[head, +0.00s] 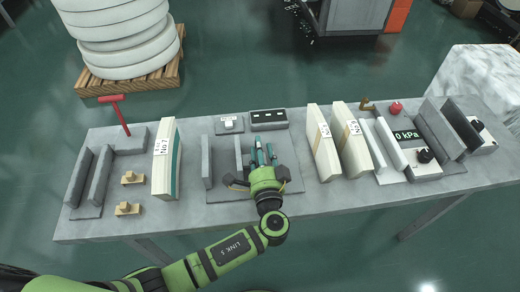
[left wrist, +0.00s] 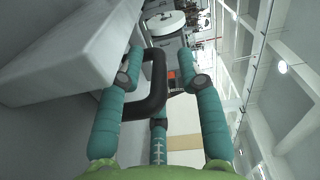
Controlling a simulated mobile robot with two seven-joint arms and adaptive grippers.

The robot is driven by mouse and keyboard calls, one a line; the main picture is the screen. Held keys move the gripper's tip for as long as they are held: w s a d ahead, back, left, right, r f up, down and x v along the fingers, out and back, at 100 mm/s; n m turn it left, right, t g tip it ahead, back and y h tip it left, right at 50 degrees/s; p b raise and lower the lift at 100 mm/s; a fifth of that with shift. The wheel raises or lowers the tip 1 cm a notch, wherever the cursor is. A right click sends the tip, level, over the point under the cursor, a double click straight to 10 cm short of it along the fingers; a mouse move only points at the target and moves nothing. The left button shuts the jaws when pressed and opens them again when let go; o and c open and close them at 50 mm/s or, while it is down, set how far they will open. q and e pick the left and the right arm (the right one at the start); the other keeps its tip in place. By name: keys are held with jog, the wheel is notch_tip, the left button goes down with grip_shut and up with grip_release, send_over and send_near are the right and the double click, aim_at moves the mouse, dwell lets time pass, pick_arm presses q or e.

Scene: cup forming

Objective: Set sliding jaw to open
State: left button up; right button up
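In the middle of the table, a grey fixture (head: 287,182) carries two upright grey jaw plates, a left one (head: 207,162) and a right one (head: 238,150), with a gap between them. I take the right plate to be the sliding jaw. My left gripper (head: 262,157), green with teal fingers, is just right of it. In the left wrist view the gripper (left wrist: 168,85) has its fingers spread, with a dark bent handle (left wrist: 155,85) between them beside a pale grey block (left wrist: 70,45). I cannot tell whether the fingers touch the handle. My right gripper is not visible.
Left are a fixture with a red T-handle (head: 120,115), two small brass-coloured pieces and a pale block (head: 163,165). Right are pale blocks (head: 322,145) and a press with a 0 kPa display (head: 406,135). A small box (head: 268,117) lies behind the gripper.

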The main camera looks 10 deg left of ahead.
pick_arm(q)
jog(key=shift+a, duration=0.1)
jog(key=shift+s, duration=0.25)
jog(key=v, duration=1.1)
jog(key=shift+s+r, duration=0.1)
jog(key=shift+s, duration=0.15)
